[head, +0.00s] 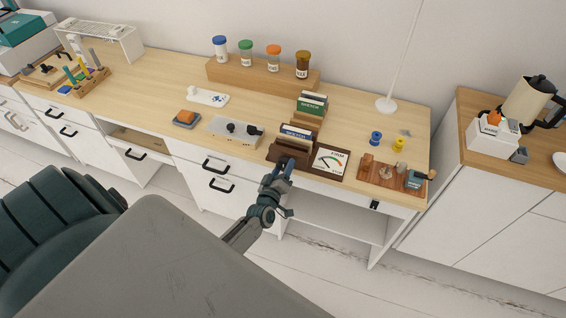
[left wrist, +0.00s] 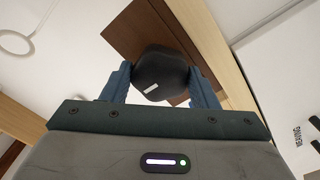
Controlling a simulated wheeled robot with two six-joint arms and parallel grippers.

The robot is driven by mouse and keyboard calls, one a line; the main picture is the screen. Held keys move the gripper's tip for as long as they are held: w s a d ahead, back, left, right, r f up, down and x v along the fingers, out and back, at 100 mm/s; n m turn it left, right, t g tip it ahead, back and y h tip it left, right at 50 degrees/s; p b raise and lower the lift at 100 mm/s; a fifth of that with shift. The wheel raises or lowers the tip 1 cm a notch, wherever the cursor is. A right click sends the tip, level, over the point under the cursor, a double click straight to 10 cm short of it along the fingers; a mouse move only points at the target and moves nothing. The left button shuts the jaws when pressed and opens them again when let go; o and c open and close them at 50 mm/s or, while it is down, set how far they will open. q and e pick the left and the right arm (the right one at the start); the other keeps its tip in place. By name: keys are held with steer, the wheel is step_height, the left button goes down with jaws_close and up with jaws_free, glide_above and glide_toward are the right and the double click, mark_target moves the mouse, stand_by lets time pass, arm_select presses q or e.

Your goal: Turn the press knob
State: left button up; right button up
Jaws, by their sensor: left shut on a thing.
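The press (head: 274,154) is a dark brown wooden unit at the front edge of the desk. A white dial card (head: 329,161) with a coloured scale, a pointer and a word that looks like "FIRM" is on its right. My left gripper (head: 284,167) is at the front of the press, left of the dial. In the left wrist view, a black faceted knob (left wrist: 158,70) with a small white mark sits between its two blue-grey fingers, which are shut on it. The knob is hidden behind the gripper in the head view. My right gripper is not in view.
Left of the press is a grey box with black knobs (head: 234,133). Right of it is a wooden board with small parts (head: 385,176). Upright card holders (head: 311,104) stand behind, and a jar rack (head: 262,79) is at the back. Drawer handles (head: 216,166) jut out below.

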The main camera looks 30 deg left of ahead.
arm_select(q)
steer(key=shift+m+p, duration=0.5)
steer(key=shift+m, duration=0.6)
steer(key=shift+f, duration=0.1)
steer(key=o, duration=1)
steer(key=shift+s, duration=0.1)
steer(key=b+v, duration=0.1)
steer(key=v, duration=0.9)
steer(key=shift+s+b, duration=0.3)
